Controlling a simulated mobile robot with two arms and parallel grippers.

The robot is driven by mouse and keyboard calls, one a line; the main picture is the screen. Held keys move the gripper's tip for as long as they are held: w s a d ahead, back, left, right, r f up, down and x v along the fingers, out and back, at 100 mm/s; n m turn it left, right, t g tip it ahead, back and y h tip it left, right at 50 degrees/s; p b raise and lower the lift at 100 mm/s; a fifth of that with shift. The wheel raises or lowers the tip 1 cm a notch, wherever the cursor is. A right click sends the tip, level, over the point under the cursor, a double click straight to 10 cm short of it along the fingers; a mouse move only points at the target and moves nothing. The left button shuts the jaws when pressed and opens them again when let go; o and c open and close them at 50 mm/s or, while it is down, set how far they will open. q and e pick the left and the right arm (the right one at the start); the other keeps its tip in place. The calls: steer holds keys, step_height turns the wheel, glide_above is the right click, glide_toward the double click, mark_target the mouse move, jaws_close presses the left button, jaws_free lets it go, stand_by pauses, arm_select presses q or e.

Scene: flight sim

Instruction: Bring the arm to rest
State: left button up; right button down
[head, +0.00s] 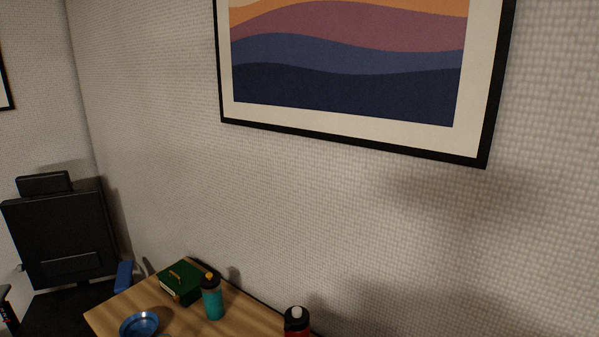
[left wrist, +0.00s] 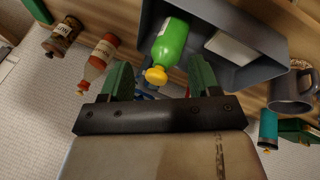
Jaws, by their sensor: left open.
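My left gripper (left wrist: 158,78) shows in the left wrist view with its two green fingers apart. Nothing is clearly held between them. A green bottle with a yellow cap (left wrist: 171,43) lies in a grey bin (left wrist: 263,76) just beyond the fingers. The gap between the fingers and the bottle is hard to judge. Neither gripper can be made out in the head view, and my right gripper is not shown.

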arm_select(q)
steer(key=s+a+f+t+y, duration=0.1)
steer(key=s+a+f+y, duration=0.1)
steer(key=s+a, duration=0.45)
steer(key=s+a+f+y, duration=0.3)
steer(key=s+a, duration=0.1)
steer(key=a, duration=0.6)
step_height(320, 180, down, 27)
steer(key=s+g, duration=0.1)
steer(key=s+a+f+g, duration=0.1)
steer(key=s+a+f, duration=0.2)
steer(key=s+f, duration=1.1)
steer(key=shift+s+f, duration=0.3)
steer(key=shift+s, duration=0.6)
steer(key=shift+w+d, duration=0.1)
